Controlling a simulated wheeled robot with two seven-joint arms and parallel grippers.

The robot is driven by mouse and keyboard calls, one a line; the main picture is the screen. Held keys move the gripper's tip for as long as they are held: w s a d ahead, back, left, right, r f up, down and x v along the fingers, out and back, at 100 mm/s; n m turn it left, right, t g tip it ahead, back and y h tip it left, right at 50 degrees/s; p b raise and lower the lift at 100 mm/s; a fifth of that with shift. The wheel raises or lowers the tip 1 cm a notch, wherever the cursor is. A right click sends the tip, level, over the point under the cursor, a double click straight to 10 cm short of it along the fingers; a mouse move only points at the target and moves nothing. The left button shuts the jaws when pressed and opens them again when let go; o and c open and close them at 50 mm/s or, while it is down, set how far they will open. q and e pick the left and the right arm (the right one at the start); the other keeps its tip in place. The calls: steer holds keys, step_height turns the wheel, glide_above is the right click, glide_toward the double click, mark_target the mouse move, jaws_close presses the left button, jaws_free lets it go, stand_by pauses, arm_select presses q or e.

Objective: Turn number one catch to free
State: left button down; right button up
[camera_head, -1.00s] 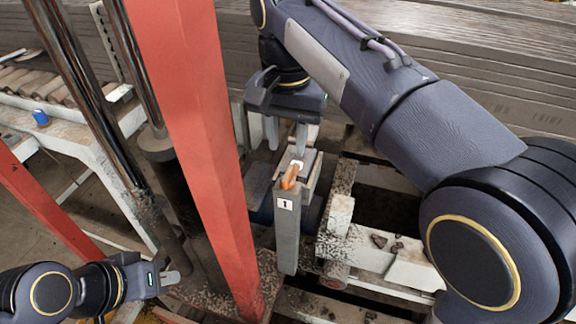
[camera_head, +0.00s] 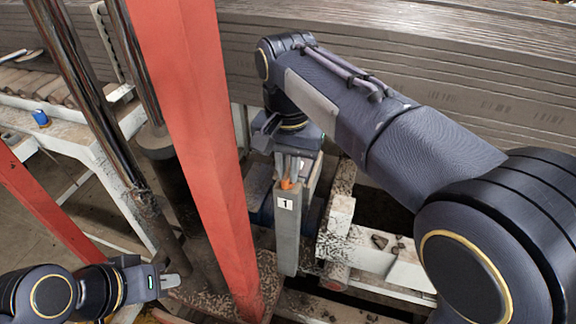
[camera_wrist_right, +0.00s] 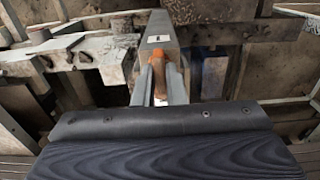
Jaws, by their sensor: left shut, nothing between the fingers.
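The number one catch is a small orange lever (camera_head: 287,184) on top of a grey upright post (camera_head: 287,235) with a white label "1" (camera_head: 286,204). My right gripper (camera_head: 289,172) points down over the post top, its two fingers close around the catch. In the right wrist view the orange catch (camera_wrist_right: 158,62) lies between the fingertips (camera_wrist_right: 160,80); whether both fingers press on it cannot be told. The fingers and gripper body hide part of the catch. My left gripper (camera_head: 172,281) is shut and empty at the lower left, away from the post.
A red slanted beam (camera_head: 195,150) stands just left of the post, with dark cylinders (camera_head: 90,110) beyond it. A speckled white frame (camera_head: 365,255) lies to the right. A stack of grey boards (camera_head: 450,75) runs along the back. A blue cup-like object (camera_head: 41,118) sits at far left.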

jaws_close()
steer(key=n+p, duration=0.2)
steer(key=n, duration=0.1)
steer(key=shift+r, duration=0.2)
steer(key=n+p, duration=0.3)
steer(key=n, duration=0.2)
steer(key=shift+n, duration=0.4)
steer(key=n+p, duration=0.1)
steer(key=n, duration=0.3)
steer(key=shift+n+p, duration=0.3)
steer(key=shift+p, duration=0.05)
steer(key=shift+f+n+p, duration=0.15)
steer(key=shift+n+p, duration=0.55)
steer(key=shift+n, duration=1.5)
